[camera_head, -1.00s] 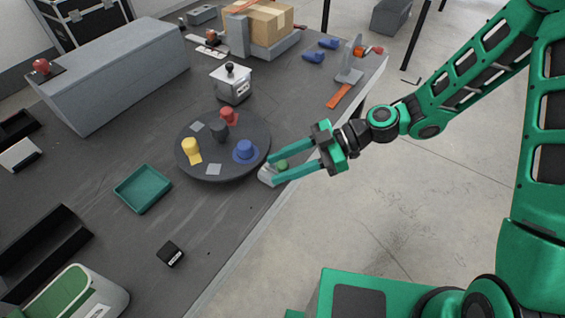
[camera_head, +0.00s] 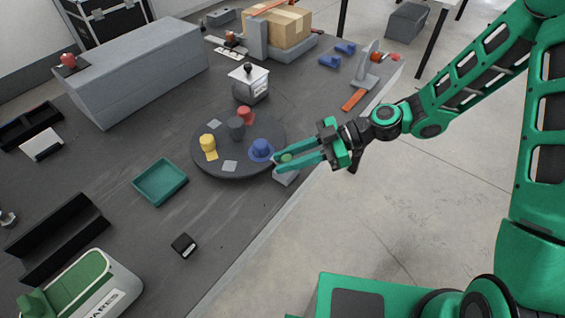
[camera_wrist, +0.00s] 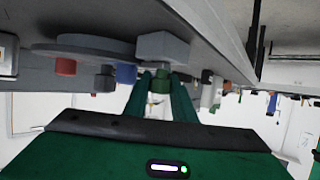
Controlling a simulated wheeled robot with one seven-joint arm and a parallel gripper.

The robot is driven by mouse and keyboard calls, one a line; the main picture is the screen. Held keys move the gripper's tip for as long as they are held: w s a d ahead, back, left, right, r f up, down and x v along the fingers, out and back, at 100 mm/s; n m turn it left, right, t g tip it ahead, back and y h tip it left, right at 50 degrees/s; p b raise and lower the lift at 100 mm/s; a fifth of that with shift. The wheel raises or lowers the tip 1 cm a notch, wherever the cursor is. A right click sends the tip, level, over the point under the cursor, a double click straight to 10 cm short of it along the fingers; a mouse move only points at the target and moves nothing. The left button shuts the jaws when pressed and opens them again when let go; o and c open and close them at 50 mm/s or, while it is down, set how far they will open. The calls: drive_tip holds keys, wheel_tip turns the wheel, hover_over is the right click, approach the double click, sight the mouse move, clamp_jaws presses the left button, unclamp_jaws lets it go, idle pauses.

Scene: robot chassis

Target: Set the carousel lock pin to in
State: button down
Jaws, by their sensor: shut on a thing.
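The carousel (camera_head: 266,115) is a round dark disc on the grey bench, near its front edge. A small grey block (camera_head: 287,179) stands at its near right rim, and shows in the wrist view (camera_wrist: 162,46) too. A green knob (camera_head: 286,157), seemingly the lock pin's, sits above this block. My gripper (camera_head: 279,163) is shut on the green knob, with its teal fingers pointing left towards the carousel. The fingers hide much of the knob and the pin's shaft, so how deep the pin sits cannot be told.
On the carousel stand yellow (camera_head: 208,142), red (camera_head: 246,115) and blue (camera_head: 261,149) pieces around a dark hub. A grey box with a black knob (camera_head: 250,82) stands behind it. A green tray (camera_head: 160,182) lies to the left. Open floor lies right of the bench edge.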

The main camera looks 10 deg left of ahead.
drive_tip(key=shift+w+a+r, duration=0.15)
drive_tip(key=shift+w+a, duration=0.05)
drive_tip(key=shift+w, duration=0.05)
drive_tip(key=c, duration=1.5)
unclamp_jaws()
drive_tip(key=shift+a, duration=0.1)
drive_tip(key=shift+c, duration=0.2)
drive_tip(key=shift+d, duration=0.2)
drive_tip(key=v, duration=1)
drive_tip(key=shift+w+d, duration=0.15)
drive_tip(key=shift+d, duration=0.1)
